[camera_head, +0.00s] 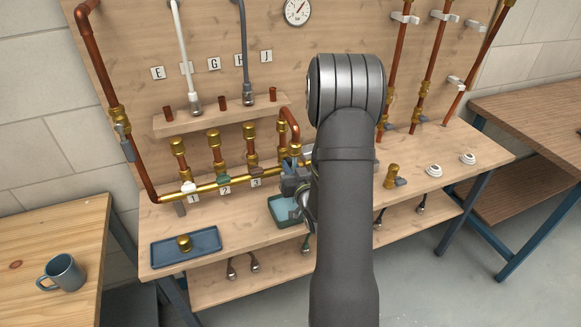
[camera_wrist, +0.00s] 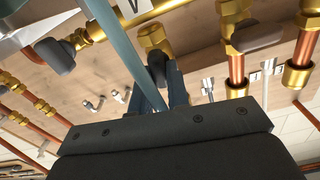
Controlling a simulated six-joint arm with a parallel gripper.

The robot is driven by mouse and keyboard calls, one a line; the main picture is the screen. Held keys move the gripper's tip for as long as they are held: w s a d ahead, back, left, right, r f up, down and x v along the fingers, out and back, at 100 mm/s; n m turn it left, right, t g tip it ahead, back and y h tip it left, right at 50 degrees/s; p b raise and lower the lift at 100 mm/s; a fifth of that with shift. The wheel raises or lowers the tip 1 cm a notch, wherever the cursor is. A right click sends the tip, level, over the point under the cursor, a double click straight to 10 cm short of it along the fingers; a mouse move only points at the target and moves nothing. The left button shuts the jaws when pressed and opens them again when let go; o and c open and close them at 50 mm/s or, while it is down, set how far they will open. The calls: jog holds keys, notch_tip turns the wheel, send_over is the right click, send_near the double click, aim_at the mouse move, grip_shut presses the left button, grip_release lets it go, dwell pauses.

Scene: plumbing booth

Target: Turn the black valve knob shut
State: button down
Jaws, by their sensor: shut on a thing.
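A brass manifold (camera_head: 205,187) runs along the bench, with a white knob (camera_head: 189,187), a green knob (camera_head: 223,180) and a brown knob (camera_head: 256,170). My gripper (camera_head: 296,180) is at its right end, partly behind my arm. In the wrist view my gripper (camera_wrist: 165,78) is shut on a dark knob, which looks like the black valve knob (camera_wrist: 157,66), just below a brass fitting (camera_wrist: 155,38). The head view hides this knob behind my gripper and arm. How far it is turned I cannot tell.
Another dark knob (camera_wrist: 56,55) and a dark grey one (camera_wrist: 257,36) flank the gripper in the wrist view. A blue-grey bar (camera_wrist: 125,50) crosses that view. A blue tray (camera_head: 165,254) holds a brass part (camera_head: 184,243). A green bin (camera_head: 283,209) sits below my gripper.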

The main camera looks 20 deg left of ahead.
jog(key=shift+w+a+r, duration=0.1)
jog(key=shift+w, duration=0.05)
jog(key=m, duration=0.8)
jog(key=shift+w+m, duration=0.1)
jog(key=shift+m, duration=0.2)
jog(key=m, duration=0.4)
jog(key=shift+m, duration=2)
jog(key=c, duration=1.4)
grip_release()
jog(key=shift+f, duration=0.2)
